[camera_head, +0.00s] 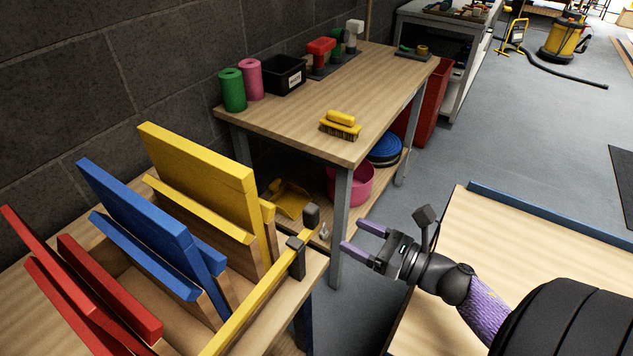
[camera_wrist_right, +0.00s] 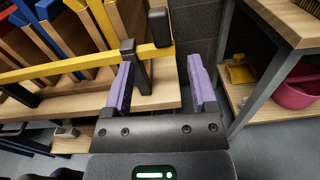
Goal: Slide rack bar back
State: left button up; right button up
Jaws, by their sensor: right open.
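The rack bar (camera_head: 259,294) is a long yellow bar along the front edge of a wooden rack holding yellow, blue and red panels. It has a dark end block (camera_head: 311,216) and passes a dark bracket (camera_head: 296,258). In the wrist view the bar (camera_wrist_right: 75,66) runs in from the left to its end block (camera_wrist_right: 159,27). My right gripper (camera_head: 359,239) is open and empty, with purple fingers, just right of the bar's end and apart from it. In the wrist view the end block lies ahead of the gap between the fingers (camera_wrist_right: 160,62). My left gripper is out of view.
A wooden workbench (camera_head: 300,112) stands behind, with a yellow brush (camera_head: 341,125), rolls and a black bin (camera_head: 283,75). Its metal leg (camera_head: 339,215) is close behind my right gripper. Another wooden table (camera_head: 480,245) stands at the right. A pink bucket (camera_head: 355,186) sits underneath the workbench.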

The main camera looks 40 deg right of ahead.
aim_at(317, 215)
jog(key=shift+n, duration=0.3)
jog(key=x, duration=1)
jog(key=shift+w+r+b, duration=0.1)
jog(key=shift+r+b, duration=0.2)
jog(key=shift+b, duration=0.1)
grip_shut()
dwell(0.5)
